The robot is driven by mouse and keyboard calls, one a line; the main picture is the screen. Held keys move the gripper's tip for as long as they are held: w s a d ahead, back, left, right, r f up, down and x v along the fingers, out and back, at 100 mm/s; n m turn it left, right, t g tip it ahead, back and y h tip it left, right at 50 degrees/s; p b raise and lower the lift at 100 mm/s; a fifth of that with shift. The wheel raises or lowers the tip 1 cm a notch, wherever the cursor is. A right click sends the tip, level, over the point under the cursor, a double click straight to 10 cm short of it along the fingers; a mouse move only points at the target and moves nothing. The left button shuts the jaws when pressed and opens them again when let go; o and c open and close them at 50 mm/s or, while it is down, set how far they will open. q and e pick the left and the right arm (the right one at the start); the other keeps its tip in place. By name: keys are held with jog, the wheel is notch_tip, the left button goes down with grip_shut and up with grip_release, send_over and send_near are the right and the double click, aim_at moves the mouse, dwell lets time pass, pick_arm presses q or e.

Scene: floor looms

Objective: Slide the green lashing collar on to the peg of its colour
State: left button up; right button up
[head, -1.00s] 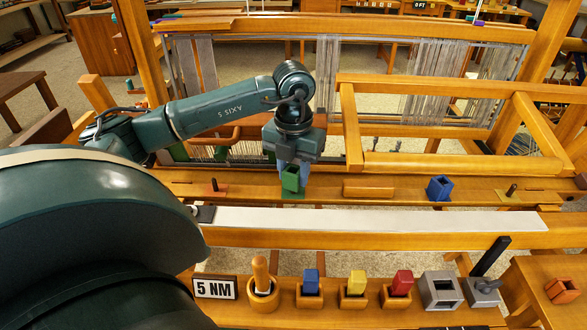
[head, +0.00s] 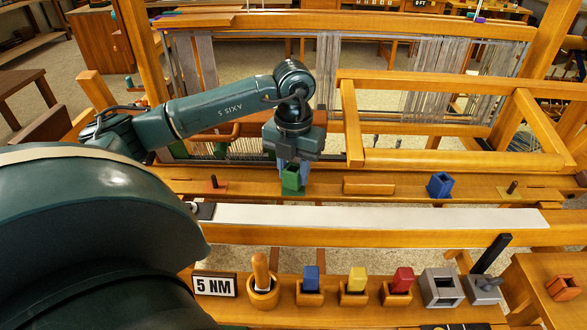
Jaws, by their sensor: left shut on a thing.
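The green lashing collar (head: 291,179) is a small square block with an open top. It is upright at the middle of the loom's wooden rail (head: 250,185). My left gripper (head: 291,166) points down and is shut on the collar from above. A green base plate (head: 292,193) shows on the rail directly under the collar. No green peg is visible; the collar hides whatever stands on that plate. I cannot tell whether the collar rests on the plate or sits just above it. My right gripper is not in view.
On the same rail are a bare peg (head: 214,182) at left, a wooden block (head: 369,186), a blue collar (head: 439,185) and a dark peg (head: 512,187) at right. A white strip (head: 380,216) and a shelf of blocks and tools lie in front.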

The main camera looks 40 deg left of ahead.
pick_arm(q)
jog(key=shift+f, duration=0.15)
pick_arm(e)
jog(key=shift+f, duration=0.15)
pick_arm(q)
jog(key=shift+f+b, duration=0.65)
jog(key=shift+f, duration=0.1)
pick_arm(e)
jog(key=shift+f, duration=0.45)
pick_arm(q)
jog(key=o, duration=1.1)
jog(key=shift+c, duration=0.2)
notch_tip(320, 180, up, 13)
jog(key=p, duration=0.2)
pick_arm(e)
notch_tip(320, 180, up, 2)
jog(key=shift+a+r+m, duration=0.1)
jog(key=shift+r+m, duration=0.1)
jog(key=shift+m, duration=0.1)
